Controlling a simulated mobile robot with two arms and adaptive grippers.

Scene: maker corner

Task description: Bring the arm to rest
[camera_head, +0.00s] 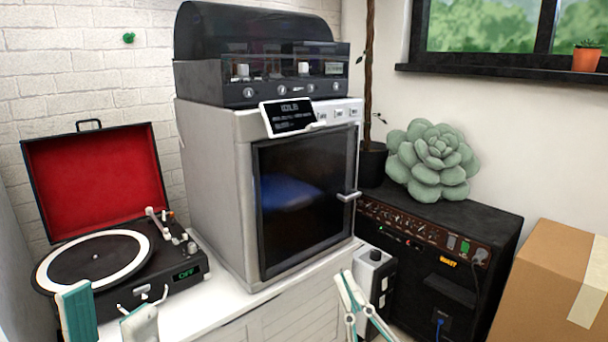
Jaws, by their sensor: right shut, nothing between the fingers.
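My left gripper (108,306) is at the bottom left, in front of the record player (95,262). Its two fingers stand apart with a gap between them and nothing seen in it. My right gripper (349,290) is at the bottom, right of centre, in front of the white cabinet and beside a small dark box with knobs (374,276). Its teal-and-white fingers are shut and hold nothing. Most of both arms is outside the picture.
A large 3D printer (215,190) with a glass door and handle stands on the white cabinet (270,318). The record player's red lid is open. On the right are a black amplifier (490,245) with a succulent (435,160) on it and a cardboard box (545,275).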

